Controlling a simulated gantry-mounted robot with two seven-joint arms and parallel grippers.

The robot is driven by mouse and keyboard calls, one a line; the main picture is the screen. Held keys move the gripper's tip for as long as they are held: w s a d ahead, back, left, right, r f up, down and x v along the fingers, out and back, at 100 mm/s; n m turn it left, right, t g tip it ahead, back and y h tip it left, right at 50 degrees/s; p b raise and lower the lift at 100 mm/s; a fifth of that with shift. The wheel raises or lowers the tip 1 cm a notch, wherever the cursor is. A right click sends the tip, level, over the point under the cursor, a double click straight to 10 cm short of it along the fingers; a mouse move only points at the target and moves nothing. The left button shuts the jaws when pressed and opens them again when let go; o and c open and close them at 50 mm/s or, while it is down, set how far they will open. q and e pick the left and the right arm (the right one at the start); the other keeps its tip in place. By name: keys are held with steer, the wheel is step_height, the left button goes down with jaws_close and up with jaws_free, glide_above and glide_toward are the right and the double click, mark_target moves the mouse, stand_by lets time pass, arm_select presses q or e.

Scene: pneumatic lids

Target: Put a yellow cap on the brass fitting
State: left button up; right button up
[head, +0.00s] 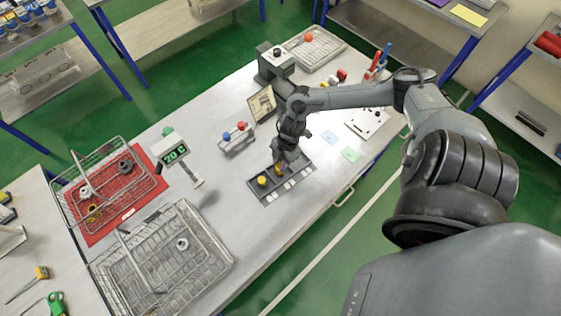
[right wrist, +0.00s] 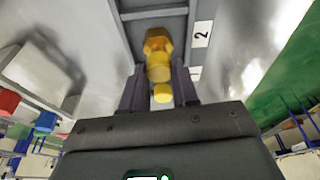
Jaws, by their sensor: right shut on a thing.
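My right gripper (head: 284,160) points down over the dark slotted tray (head: 255,190) on the bench. In the right wrist view its fingers (right wrist: 162,88) are shut on a yellow cap (right wrist: 161,74). The brass fitting (right wrist: 156,41) shows just beyond the cap, in line with it, in the tray slot by the label "2". Cap and fitting overlap in this view, so I cannot tell whether the cap is seated or only touching. In the head view another yellow piece (head: 262,181) sits in the slot to the left. My left gripper is not in view.
A stand with red and blue knobs (head: 237,137) is behind the tray, and a green display (head: 175,154) to the left. Wire baskets (head: 160,262) fill the left of the bench. Green and blue notes (head: 350,155) lie to the right. Bare bench lies in front of the tray.

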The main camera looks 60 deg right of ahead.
steer(key=shift+f, duration=0.35)
steer(key=shift+f+b, duration=0.55)
steer(key=shift+f, duration=0.05)
stand_by(0.4)
steer(key=o, duration=1.5)
steer(key=shift+c, duration=0.2)
steer(key=shift+r, duration=0.15)
steer(key=shift+r+p, duration=0.45)
steer(key=shift+p, duration=0.2)
step_height(320, 180, up, 6)
steer(key=p, duration=0.6)
